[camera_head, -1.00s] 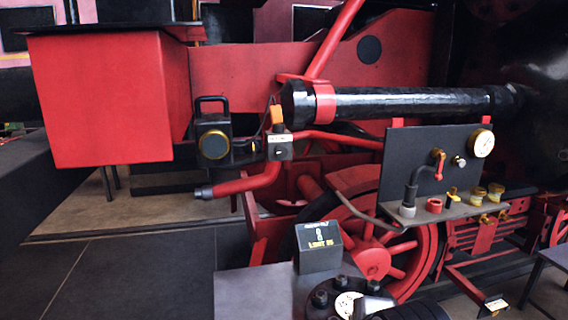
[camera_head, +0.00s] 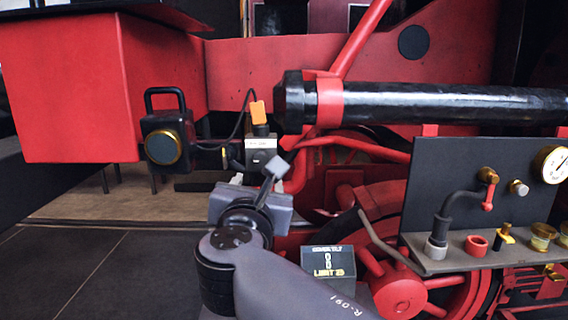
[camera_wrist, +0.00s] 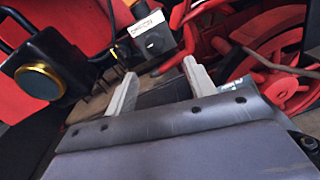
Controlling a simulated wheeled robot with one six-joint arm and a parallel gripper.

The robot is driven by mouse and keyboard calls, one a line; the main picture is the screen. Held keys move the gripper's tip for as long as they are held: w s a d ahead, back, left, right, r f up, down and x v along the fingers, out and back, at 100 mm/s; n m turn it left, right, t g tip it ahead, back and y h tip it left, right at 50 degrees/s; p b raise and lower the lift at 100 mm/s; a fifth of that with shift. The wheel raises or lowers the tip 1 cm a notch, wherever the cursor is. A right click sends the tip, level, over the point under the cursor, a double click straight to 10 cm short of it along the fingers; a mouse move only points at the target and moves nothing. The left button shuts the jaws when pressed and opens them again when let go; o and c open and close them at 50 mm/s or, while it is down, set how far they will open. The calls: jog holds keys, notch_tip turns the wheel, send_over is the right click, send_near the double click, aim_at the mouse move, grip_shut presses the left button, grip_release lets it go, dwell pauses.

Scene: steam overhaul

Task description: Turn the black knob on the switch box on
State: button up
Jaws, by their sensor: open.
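The switch box (camera_head: 261,151) is a small grey box with a white label strip. It stands left of the large black pipe, with an orange piece above it. In the wrist view the switch box (camera_wrist: 150,38) shows a dark round knob (camera_wrist: 154,43) on its front face, beyond the fingers. In the head view one finger of mine covers part of the box's lower front, so the knob is hard to make out there. My gripper (camera_wrist: 160,82) is open and empty, its two pale fingers apart, short of the box. It also shows in the head view (camera_head: 255,178).
A black lamp (camera_head: 165,145) with a gold-rimmed lens hangs left of the box, a cable between them. Red pipes and a wheel are at right. A gauge panel (camera_head: 440,185) stands far right. A display box (camera_head: 328,268) is below.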

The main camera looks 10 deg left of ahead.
aim_at(260, 160)
jog(key=w+a+p, duration=0.1)
jog(key=w, duration=0.2)
jog(key=w+a+p, duration=0.1)
jog(key=w, duration=0.3)
jog(key=w+p, duration=0.1)
jog(key=w, duration=0.2)
jog(key=shift+w+a+r, duration=0.2)
jog(key=shift+w+a, duration=0.05)
jog(key=shift+a, duration=0.15)
jog(key=c, duration=1)
